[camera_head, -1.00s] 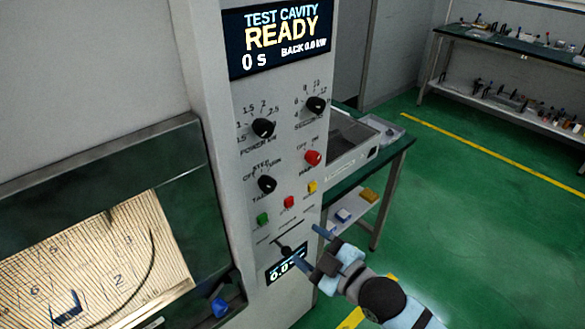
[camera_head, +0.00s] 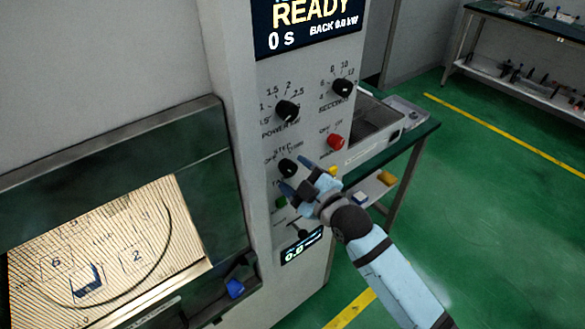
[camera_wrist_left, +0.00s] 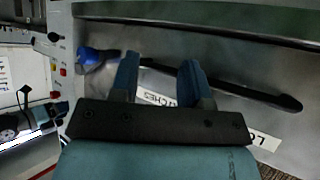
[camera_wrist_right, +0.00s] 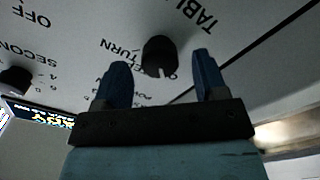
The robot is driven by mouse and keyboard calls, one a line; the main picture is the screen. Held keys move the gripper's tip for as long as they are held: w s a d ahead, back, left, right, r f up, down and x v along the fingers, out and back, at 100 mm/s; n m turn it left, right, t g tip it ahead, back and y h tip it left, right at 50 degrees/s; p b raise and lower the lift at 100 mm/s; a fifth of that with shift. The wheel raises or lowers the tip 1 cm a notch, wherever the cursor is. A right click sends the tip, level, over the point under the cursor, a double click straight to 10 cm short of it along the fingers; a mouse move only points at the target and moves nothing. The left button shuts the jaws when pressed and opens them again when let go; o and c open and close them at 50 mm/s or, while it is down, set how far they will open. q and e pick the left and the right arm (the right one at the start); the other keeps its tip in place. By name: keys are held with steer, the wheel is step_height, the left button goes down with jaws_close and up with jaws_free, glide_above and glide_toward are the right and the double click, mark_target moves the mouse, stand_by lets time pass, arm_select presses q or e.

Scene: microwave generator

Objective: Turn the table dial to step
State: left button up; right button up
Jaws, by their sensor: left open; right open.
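The table dial (camera_head: 288,168) is a black knob on the grey control panel, with OFF, STEP and TURN printed around it. In the right wrist view the dial (camera_wrist_right: 159,52) stands between and just beyond my fingertips, its pale mark pointing toward the bottom of that view; I cannot tell which label it meets. My right gripper (camera_head: 296,174) is open and empty, its fingers close around the dial in the head view; I see no clear contact. My left gripper (camera_wrist_left: 159,62) is open in front of the cavity door's dark handle (camera_wrist_left: 235,88), absent from the head view.
The power dial (camera_head: 287,110), seconds dial (camera_head: 342,87) and red knob (camera_head: 334,142) lie close by on the panel. A green button (camera_head: 281,202) sits below. The lit cavity window (camera_head: 110,250) is at left. Open green floor lies at right.

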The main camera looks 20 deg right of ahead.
steer(key=shift+x, duration=0.85)
steer(key=shift+c, duration=0.5)
steer(key=c, duration=0.8)
steer(key=shift+c, duration=0.2)
